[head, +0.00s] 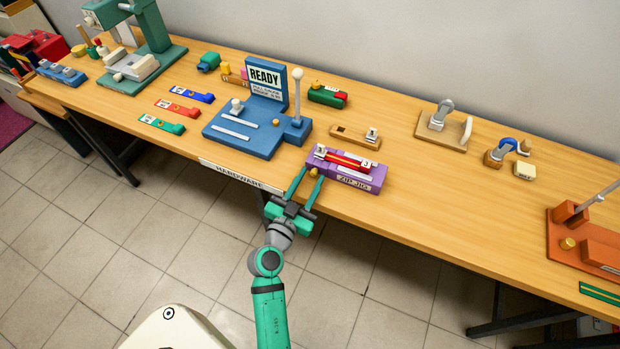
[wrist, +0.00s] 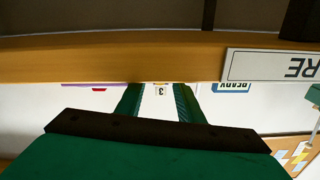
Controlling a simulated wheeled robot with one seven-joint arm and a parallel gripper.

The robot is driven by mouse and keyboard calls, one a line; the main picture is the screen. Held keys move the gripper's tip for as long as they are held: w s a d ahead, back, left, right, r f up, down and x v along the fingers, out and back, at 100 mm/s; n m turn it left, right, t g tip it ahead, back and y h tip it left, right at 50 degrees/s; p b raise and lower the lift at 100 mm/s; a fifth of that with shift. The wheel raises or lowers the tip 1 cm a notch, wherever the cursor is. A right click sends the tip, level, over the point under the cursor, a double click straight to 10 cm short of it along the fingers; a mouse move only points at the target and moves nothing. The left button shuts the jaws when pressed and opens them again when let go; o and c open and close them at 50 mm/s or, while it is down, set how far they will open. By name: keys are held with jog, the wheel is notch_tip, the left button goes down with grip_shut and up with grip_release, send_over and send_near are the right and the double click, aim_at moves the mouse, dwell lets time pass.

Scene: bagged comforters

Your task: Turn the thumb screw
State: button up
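A purple jig (head: 345,177), with a label that seems to read "ZIP JIG", sits at the table's front edge in the head view. A red bar (head: 345,161) lies on it. A small brass knob (head: 314,171), which looks like the thumb screw, is at its left front end. My gripper (head: 311,174) reaches up from the front, its two green fingers apart, with the knob seen between their tips. I cannot tell whether they touch it. In the wrist view, which looks upside down, the fingers (wrist: 157,102) are spread, with a small label "3" (wrist: 160,91) between them.
A blue fixture (head: 230,135) with a "READY" sign stands left of the jig. A wooden block (head: 355,138) lies behind it. The table's front edge (wrist: 110,60) crosses the wrist view. The tabletop to the jig's right (head: 440,200) is clear.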

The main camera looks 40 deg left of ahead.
jog(key=shift+w+a, duration=0.1)
jog(key=shift+w, duration=0.15)
grip_shut()
jog(key=n, duration=0.4)
dwell(0.4)
grip_release()
